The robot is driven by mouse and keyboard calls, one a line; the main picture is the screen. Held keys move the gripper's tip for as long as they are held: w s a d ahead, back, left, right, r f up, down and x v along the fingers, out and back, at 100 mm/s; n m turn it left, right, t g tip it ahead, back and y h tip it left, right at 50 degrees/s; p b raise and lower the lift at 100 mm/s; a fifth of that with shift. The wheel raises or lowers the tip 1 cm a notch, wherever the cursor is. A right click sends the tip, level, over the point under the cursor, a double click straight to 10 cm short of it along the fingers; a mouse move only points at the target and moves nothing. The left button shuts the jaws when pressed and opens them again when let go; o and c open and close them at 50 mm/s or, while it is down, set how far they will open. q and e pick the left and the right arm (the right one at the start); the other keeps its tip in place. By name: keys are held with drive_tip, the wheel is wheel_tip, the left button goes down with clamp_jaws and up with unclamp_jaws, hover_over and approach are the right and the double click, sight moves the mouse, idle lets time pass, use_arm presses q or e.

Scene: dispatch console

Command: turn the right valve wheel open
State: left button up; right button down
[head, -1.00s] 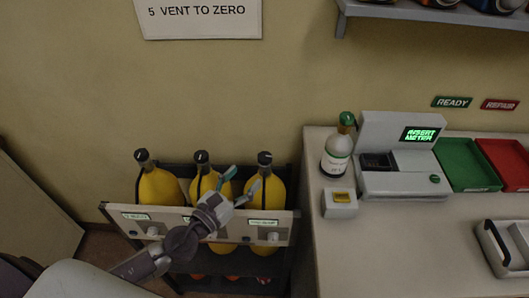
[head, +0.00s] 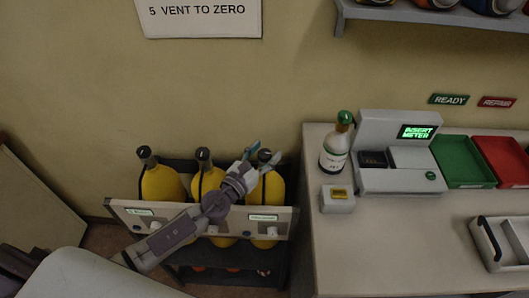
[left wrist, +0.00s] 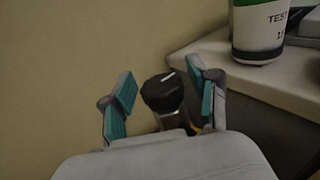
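Three yellow cylinders stand in a dark rack, each with a black valve on top. The right valve wheel (head: 264,154) is the black cap on the right cylinder (head: 269,190). My left gripper (head: 262,151) is at this wheel, with its teal-padded fingers apart. In the left wrist view the black wheel (left wrist: 161,91), with a white mark on top, lies between the two open fingers. Gaps show on both sides, so neither finger appears to touch it. My left forearm hides part of the middle cylinder and rack panel. My right gripper is not in view.
The rack's front panel (head: 281,216) has labels and white knobs. The counter (head: 345,240) to the right holds a green-capped bottle (head: 336,149), a small box (head: 338,199), a meter station (head: 393,178), and green (head: 462,164) and red (head: 503,160) trays. A wall is close behind the cylinders.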

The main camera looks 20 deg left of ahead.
use_arm(q)
drive_tip(key=c, duration=0.8)
drive_tip(key=shift+d+r+n+y+p, duration=0.1)
drive_tip(key=shift+r+n+y+p, duration=0.15)
drive_tip(key=shift+n+y+p, duration=0.55)
drive_tip(key=shift+c, duration=0.2)
drive_tip(key=shift+f+t+y+p, duration=0.2)
drive_tip(key=shift+t+y+p, duration=0.15)
drive_tip(key=shift+y, duration=0.35)
drive_tip(key=o, duration=1.2)
drive_tip(key=shift+c, duration=0.2)
drive_tip(key=shift+s, duration=0.1)
drive_tip(key=s+a, duration=0.1)
drive_tip(key=s, duration=1)
drive_tip(key=shift+s+a, duration=0.3)
drive_tip(key=shift+s, duration=0.1)
